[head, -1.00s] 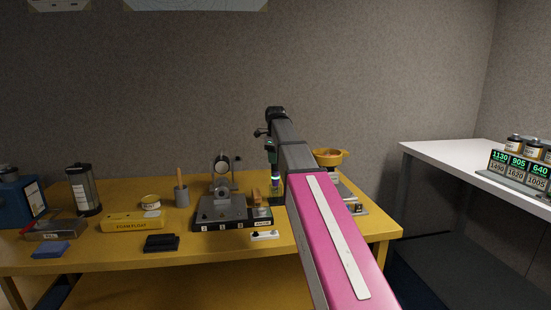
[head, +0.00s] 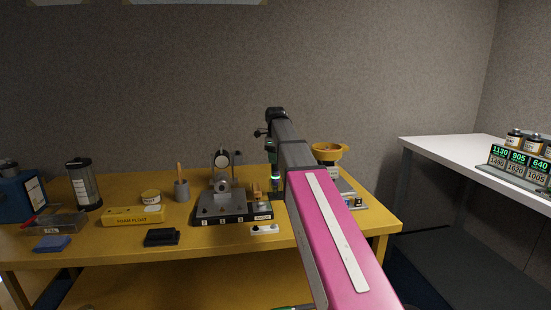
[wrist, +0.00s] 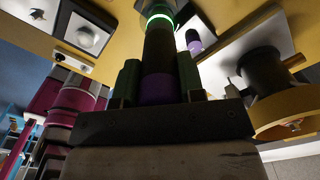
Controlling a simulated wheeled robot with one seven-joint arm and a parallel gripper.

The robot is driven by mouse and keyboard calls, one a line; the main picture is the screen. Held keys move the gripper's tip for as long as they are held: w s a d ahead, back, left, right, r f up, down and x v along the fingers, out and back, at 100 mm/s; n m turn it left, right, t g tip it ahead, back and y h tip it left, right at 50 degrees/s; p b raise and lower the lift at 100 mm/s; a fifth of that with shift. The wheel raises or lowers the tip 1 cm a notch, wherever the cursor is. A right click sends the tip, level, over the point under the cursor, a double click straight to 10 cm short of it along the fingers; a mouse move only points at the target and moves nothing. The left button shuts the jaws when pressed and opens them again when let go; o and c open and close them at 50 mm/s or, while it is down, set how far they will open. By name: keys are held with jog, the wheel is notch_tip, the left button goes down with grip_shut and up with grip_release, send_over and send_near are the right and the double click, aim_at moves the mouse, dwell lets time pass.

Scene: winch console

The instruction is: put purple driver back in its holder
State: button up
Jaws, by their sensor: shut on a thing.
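My gripper (wrist: 159,80) is shut on the purple driver (wrist: 158,50), a dark cylinder with a purple band between the green finger pads and a glowing green ring beyond them. In the head view, the driver (head: 275,183) shows small beside my arm, over the right part of the yellow bench. Its far end is cut off at the top of the wrist view. A pale plate with a purple spot (wrist: 194,41) lies just right of the driver in the wrist view; I cannot tell whether it is the holder. I cannot tell whether the driver touches anything.
A yellow funnel-like bowl (head: 327,151) stands close on the right, and shows in the wrist view (wrist: 284,117). A dark fixture with an upright ring (head: 222,188) stands to the left. A white power strip (head: 264,230) lies near the front edge. A white table (head: 460,160) stands right.

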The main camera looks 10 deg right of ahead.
jog(key=shift+f, duration=0.1)
jog(key=shift+f, duration=0.55)
jog(key=o, duration=1.2)
